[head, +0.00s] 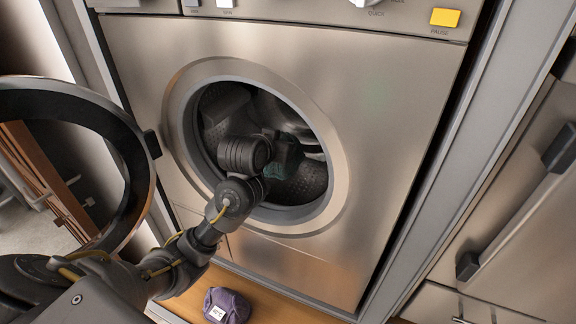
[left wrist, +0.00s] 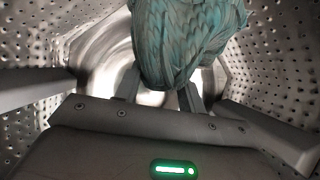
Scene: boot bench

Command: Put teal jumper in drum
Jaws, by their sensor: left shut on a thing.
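The teal jumper (left wrist: 190,40) is a bundled knit with a lighter pattern, held between the fingers of my left gripper (left wrist: 160,95) in the left wrist view. The perforated metal wall of the drum (left wrist: 275,75) surrounds it there. In the head view my left arm reaches through the round opening, and the left gripper (head: 286,153) is inside the drum (head: 304,182). Only a dark teal bit of the jumper (head: 275,170) shows there; the wrist hides much of it. I cannot tell whether the jumper touches the drum wall. My right gripper is in neither view.
The washer's round door (head: 140,185) stands open at the left, close to my left arm. A purple bundle (head: 237,304) with a white label lies on the wooden floor below the washer. A yellow pause button (head: 445,17) is at the top right. A cabinet with a handle (head: 515,215) stands at the right.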

